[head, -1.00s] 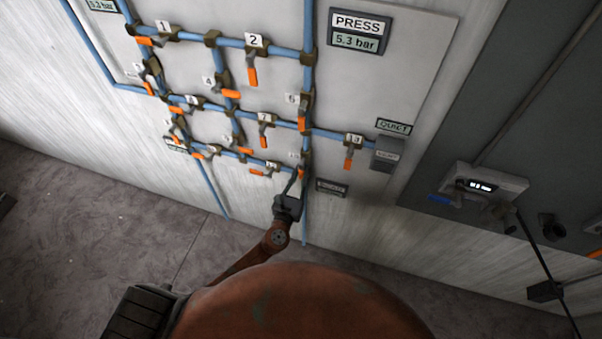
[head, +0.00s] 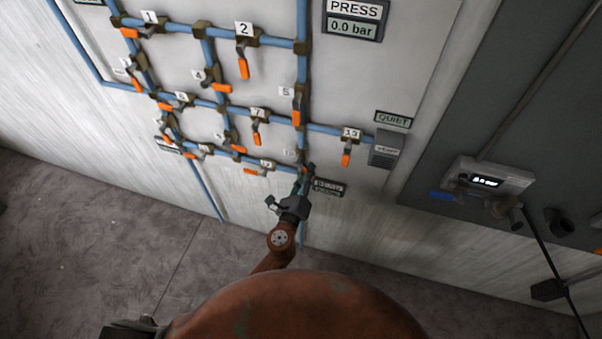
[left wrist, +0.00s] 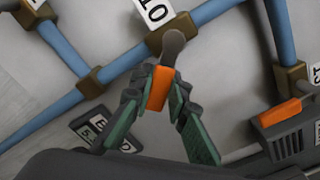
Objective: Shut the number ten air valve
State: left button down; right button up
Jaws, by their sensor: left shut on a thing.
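The number ten valve shows in the left wrist view with its white "10" label (left wrist: 154,11) beside its dark stem. Its orange handle (left wrist: 160,88) lies between the green-padded fingers of my left gripper (left wrist: 163,92), which is shut on it. In the head view my left gripper (head: 304,178) reaches up to the lower end of the right vertical pipe and partly hides this valve. Whether the handle lies along its pipe or across it I cannot tell for sure. My right gripper is not in view.
Several other orange-handled valves, such as number 2 (head: 243,68) and number 13 (head: 346,160), sit on blue pipes across the panel. The PRESS display (head: 352,28) reads 0.0 bar. A dark cabinet (head: 480,110) stands at right. The vent box also shows close by in the left wrist view (left wrist: 285,132).

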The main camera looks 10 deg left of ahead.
pick_arm(q)
jog(key=n, duration=0.1)
jog(key=r+n, duration=0.1)
jog(key=n, duration=0.1)
jog(key=d+n, duration=0.1)
jog(key=shift+s+r+n+b, duration=0.1)
jog(key=shift+r+n+b, duration=0.2)
jog(key=shift+r, duration=0.05)
jog(key=shift+d+r+n, duration=0.1)
jog(key=shift+r+n, duration=0.4)
jog(key=shift+n, duration=0.7)
jog(key=shift+d+r+n, duration=0.1)
jog(key=shift+r+n, duration=0.4)
jog(key=shift+n, duration=0.7)
jog(key=c, duration=1.8)
grip_release()
jog(key=shift+c, duration=0.2)
jog(key=s+a, duration=0.2)
jog(key=s, duration=1)
jog(key=shift+a, duration=0.1)
